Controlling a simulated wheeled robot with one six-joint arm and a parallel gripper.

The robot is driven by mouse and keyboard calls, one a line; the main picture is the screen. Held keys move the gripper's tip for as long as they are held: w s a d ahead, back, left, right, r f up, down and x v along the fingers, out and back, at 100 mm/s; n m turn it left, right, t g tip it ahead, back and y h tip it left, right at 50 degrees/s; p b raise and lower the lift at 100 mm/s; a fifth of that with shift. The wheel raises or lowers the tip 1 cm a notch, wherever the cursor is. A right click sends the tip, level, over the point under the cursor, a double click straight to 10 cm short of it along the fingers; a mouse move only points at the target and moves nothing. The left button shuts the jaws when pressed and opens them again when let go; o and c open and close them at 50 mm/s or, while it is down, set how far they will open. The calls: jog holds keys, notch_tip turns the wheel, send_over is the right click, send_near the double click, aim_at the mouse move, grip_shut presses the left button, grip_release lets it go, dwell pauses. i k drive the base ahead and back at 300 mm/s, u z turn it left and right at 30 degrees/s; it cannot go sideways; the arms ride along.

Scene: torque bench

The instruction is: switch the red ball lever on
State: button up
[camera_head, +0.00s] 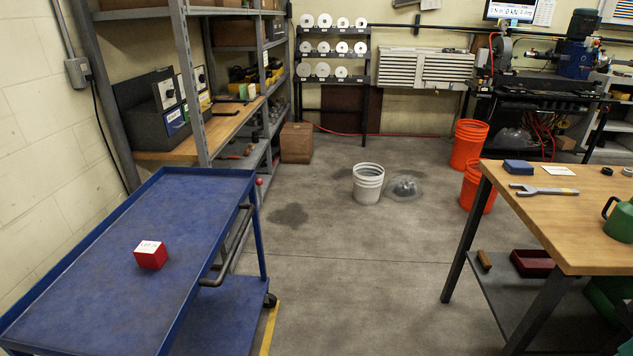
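A small red ball (258,181) shows just past the far right corner of the blue cart, by the foot of the grey shelving. It looks like the knob of a lever, but its arm and mount are too small or hidden to make out, so I cannot tell its position. My gripper is not in view.
The blue cart (95,270) at the left carries a red block (150,258) with a white label. Grey shelving (190,80) stands behind it. A white bucket (368,184) stands on open floor. A wooden workbench (560,215) is at the right, with orange buckets (468,145) behind.

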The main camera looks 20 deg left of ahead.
aim_at(258, 182)
jog(key=i, duration=0.5)
jog(key=u, duration=0.8)
jog(key=i, duration=0.65)
jog(key=z, duration=1.25)
jog(key=k, duration=1.1)
jog(key=u, duration=1.45)
